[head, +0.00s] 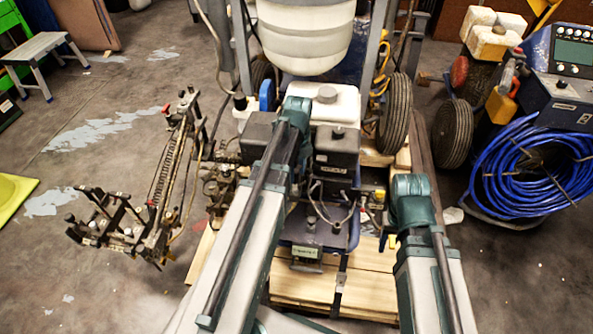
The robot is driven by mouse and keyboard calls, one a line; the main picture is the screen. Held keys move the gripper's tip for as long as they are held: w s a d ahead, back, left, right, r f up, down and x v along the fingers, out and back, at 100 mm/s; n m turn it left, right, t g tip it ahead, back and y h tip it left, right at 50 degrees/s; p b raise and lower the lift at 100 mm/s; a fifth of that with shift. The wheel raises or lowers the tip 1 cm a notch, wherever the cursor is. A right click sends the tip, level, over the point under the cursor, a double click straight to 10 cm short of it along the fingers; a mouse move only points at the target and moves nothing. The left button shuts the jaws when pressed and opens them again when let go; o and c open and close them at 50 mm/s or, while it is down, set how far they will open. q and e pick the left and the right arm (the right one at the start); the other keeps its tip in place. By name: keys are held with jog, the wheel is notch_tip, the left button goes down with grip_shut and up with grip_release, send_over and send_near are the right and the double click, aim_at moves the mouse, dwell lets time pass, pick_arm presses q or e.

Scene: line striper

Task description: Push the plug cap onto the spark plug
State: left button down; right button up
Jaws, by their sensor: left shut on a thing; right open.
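The engine with a white tank (342,103) and a black box (336,148) stands in the middle of the head view. My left arm's teal end (296,112) reaches over the engine's left side. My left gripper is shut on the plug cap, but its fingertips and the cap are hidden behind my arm. The spark plug cannot be made out, and whether the cap touches it cannot be told. My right arm's teal end (411,196) is to the right of the engine, apart from it. My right gripper is open; its fingers are mostly hidden by the arm.
The engine is on the line striper, with a large white container (304,35) and a black wheel (395,113) behind. A wooden pallet (365,290) is below. A metal frame (168,180) stands left. A blue hose coil (530,170) lies right. Floor is clear at lower left.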

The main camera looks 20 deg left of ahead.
pick_arm(q)
jog(key=shift+f+b, duration=0.6)
dwell(0.9)
jog(key=shift+r, duration=0.3)
jog(key=shift+r+p, duration=0.35)
jog(key=shift+p, duration=0.25)
grip_release()
jog(key=shift+r, duration=0.1)
jog(key=r+p, duration=0.6)
jog(key=p, duration=0.1)
jog(key=shift+w+a+r, duration=0.1)
jog(key=shift+w+r, duration=0.2)
jog(key=shift+r, duration=0.1)
dwell(0.4)
